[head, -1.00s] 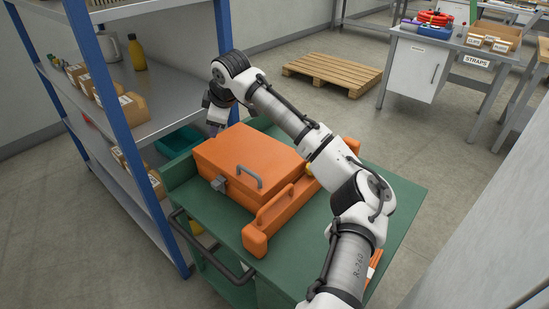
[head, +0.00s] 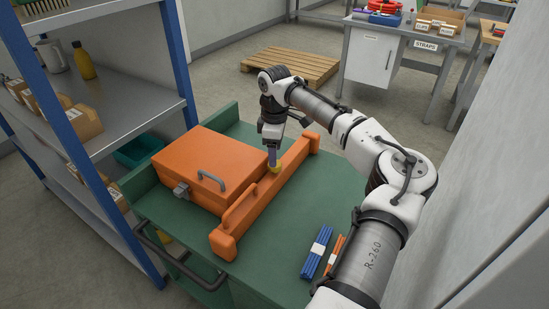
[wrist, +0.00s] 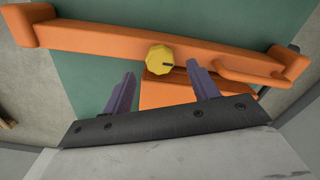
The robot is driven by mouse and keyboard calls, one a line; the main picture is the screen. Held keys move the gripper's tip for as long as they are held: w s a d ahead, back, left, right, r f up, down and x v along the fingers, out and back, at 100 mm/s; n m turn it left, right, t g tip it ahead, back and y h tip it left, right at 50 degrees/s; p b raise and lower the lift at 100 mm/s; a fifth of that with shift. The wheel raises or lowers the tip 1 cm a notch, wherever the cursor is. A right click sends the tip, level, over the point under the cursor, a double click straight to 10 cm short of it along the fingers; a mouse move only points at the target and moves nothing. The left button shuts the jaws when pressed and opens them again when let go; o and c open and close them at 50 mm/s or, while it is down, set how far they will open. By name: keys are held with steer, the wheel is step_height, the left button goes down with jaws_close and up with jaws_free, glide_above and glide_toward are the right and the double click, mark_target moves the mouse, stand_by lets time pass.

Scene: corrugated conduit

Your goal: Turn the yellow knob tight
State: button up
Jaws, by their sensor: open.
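The knob lies ahead, between the lines of the fingertips. I cannot tell whether they touch it.
An orange toolbox (head: 205,155) stands close beside the bar on the green cart top (head: 265,262). Blue sticks (head: 317,252) and orange sticks (head: 335,256) lie at the front right. A blue-framed shelf (head: 125,120) stands left. A wall is close on the right.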

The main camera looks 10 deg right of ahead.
steer(key=shift+f, duration=1.95)
steer(key=c, duration=1)
